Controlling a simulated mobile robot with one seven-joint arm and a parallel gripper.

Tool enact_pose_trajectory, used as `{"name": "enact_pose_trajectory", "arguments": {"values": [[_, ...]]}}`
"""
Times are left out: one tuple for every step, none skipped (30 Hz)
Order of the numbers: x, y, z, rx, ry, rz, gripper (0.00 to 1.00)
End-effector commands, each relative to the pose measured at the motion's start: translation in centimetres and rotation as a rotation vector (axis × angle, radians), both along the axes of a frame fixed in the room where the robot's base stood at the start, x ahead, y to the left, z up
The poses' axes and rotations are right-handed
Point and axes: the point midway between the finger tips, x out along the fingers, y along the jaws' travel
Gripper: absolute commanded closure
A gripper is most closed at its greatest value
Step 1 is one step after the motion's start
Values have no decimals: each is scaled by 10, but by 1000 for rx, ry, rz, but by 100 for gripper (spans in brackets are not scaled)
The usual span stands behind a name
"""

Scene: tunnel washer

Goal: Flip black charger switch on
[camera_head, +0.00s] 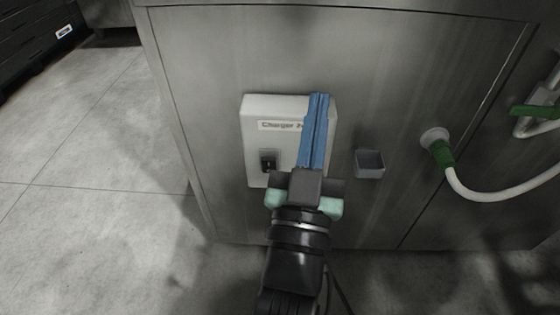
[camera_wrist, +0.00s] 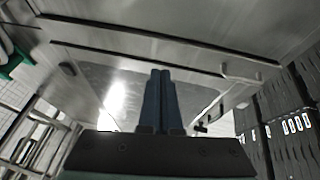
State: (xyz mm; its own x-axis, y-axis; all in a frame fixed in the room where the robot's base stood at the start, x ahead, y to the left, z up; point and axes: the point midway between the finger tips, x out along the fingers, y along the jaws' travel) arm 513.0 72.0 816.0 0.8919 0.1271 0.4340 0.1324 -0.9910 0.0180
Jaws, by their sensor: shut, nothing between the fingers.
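The black charger switch (camera_head: 268,161) sits low on the left side of a white charger box (camera_head: 257,111) on a grey metal panel, in the head view. A label on the box reads "Charger" and is partly covered by my gripper. My gripper (camera_head: 319,97) has long blue fingers pressed together with nothing between them. In the head view they overlap the right part of the box, to the right of the switch. Whether they touch the box cannot be told. The wrist view shows the shut fingers (camera_wrist: 161,73) pointing up; I cannot make out the switch there.
A small grey open holder (camera_head: 369,164) is on the panel right of the box. A white hose (camera_head: 500,197) with a green connector (camera_head: 441,153) is further right. Black crates (camera_head: 35,35) stand at the upper left. The concrete floor at left is clear.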

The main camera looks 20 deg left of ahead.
Motion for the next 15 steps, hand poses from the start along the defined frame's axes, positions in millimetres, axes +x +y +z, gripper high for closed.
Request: {"name": "enact_pose_trajectory", "arguments": {"values": [[-7, 11, -58, -9, 60, 24, 100], [-13, 16, -81, -14, 82, 36, 100], [-21, 23, -110, -18, 110, 53, 100], [-28, 27, -129, -20, 129, 65, 100], [-35, 31, -147, -22, 147, 77, 100], [-45, 36, -168, -25, 169, 91, 100], [-52, 39, -182, -27, 183, 101, 100], [-58, 42, -194, -28, 195, 110, 100], [-66, 45, -207, -29, 209, 121, 100], [-71, 47, -215, -30, 217, 128, 100], [-75, 48, -222, -31, 224, 132, 100], [-80, 50, -227, -31, 230, 138, 100], [-82, 51, -231, -32, 234, 141, 100], [-84, 51, -233, -33, 237, 143, 100], [-85, 52, -235, -33, 239, 145, 100]]}}
